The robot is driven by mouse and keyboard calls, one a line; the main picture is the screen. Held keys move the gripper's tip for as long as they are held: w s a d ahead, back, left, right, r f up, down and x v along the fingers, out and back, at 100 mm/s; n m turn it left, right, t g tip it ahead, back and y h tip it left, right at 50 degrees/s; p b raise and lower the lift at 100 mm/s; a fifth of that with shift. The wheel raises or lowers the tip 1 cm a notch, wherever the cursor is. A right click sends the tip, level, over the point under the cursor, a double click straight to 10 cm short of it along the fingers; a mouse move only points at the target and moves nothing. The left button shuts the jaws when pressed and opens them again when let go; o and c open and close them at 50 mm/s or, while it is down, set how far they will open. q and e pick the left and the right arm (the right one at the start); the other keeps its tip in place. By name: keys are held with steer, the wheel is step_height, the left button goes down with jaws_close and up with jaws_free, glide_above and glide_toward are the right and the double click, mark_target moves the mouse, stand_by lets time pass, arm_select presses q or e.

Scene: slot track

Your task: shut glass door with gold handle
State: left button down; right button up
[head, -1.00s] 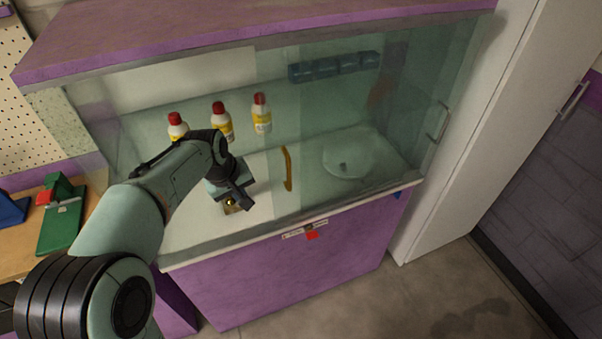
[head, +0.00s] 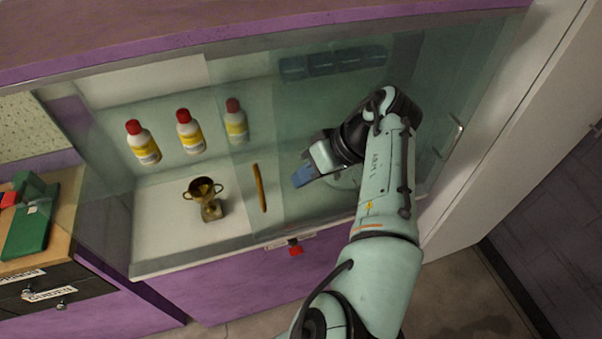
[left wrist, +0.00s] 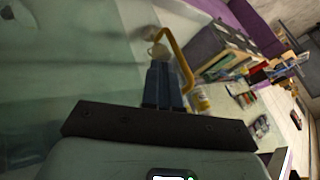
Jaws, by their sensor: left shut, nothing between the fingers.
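The glass door (head: 283,215) is a tinted pane across the right part of the purple cabinet's front; the left part of the front is open. Its gold handle (head: 259,188) is an upright bar near the pane's left edge. My left gripper (head: 302,177) is shut and empty, to the right of the handle, its blue fingers pointing left. In the left wrist view the shut fingertips (left wrist: 163,82) are close beside the gold handle (left wrist: 178,55); I cannot tell whether they touch. My right gripper is not in view.
Inside stand white-and-yellow bottles with red caps (head: 190,132), a gold trophy cup (head: 208,197) and dark blue blocks (head: 333,61). A red piece (head: 295,248) is on the cabinet front below. A wooden desk (head: 65,205) with drawers is at the left, a white cabinet (head: 540,110) at the right.

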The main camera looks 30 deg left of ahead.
arm_select(q)
steer(key=b, duration=0.1)
glide_above(273, 196)
steer(key=s+d, duration=0.2)
steer(key=d, duration=0.1)
step_height(273, 196, down, 7)
steer(key=shift+w+d+r, duration=0.1)
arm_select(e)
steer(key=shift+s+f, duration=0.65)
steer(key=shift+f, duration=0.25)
arm_select(q)
steer(key=s+a+b, duration=0.4)
steer(key=s+a, duration=0.6)
steer(key=s, duration=0.4)
steer(key=s+a+b, duration=0.5)
steer(key=s+a, duration=0.6)
steer(key=s, duration=0.2)
steer(key=shift+s+a, duration=0.25)
steer(key=shift+s, duration=0.1)
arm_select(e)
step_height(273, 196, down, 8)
arm_select(q)
steer(key=shift+r, duration=0.15)
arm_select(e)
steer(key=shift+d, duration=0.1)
